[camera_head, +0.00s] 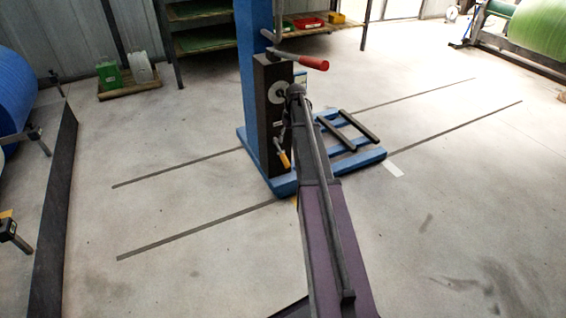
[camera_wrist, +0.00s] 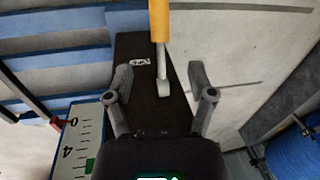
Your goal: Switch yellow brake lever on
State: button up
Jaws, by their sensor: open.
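The yellow brake lever (camera_head: 284,159) hangs down along the dark box (camera_head: 264,100) on the blue machine, its yellow grip at the lower end, in the head view. In the wrist view the yellow grip (camera_wrist: 159,20) enters from the top edge, and its pale metal shank (camera_wrist: 162,65) ends in a rounded boss against the dark face. My gripper (camera_wrist: 160,77) is open, with one finger on each side of the shank's boss in the picture. Gaps show on both sides; I cannot tell the depth between them. In the head view my arm hides most of my gripper.
A red-handled lever (camera_head: 314,63) sticks out above the dark box. A numbered scale (camera_wrist: 78,145) is at lower left in the wrist view. The blue base (camera_head: 365,158) carries two dark bars. A dark low barrier (camera_head: 55,205) stands left; open floor lies between.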

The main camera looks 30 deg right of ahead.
aim_at(284, 155)
jog(key=shift+a+f+b, duration=0.3)
jog(key=shift+f+b, duration=1.25)
jog(key=shift+f, duration=0.1)
jog(key=shift+a+f+b, duration=0.25)
jog(key=shift+f+b, duration=1.3)
jog(key=shift+f, duration=0.1)
jog(key=shift+a+f+b, duration=0.3)
jog(key=shift+f+b, duration=1.25)
jog(key=shift+f, duration=0.1)
grip_shut()
jog(key=shift+a, duration=0.1)
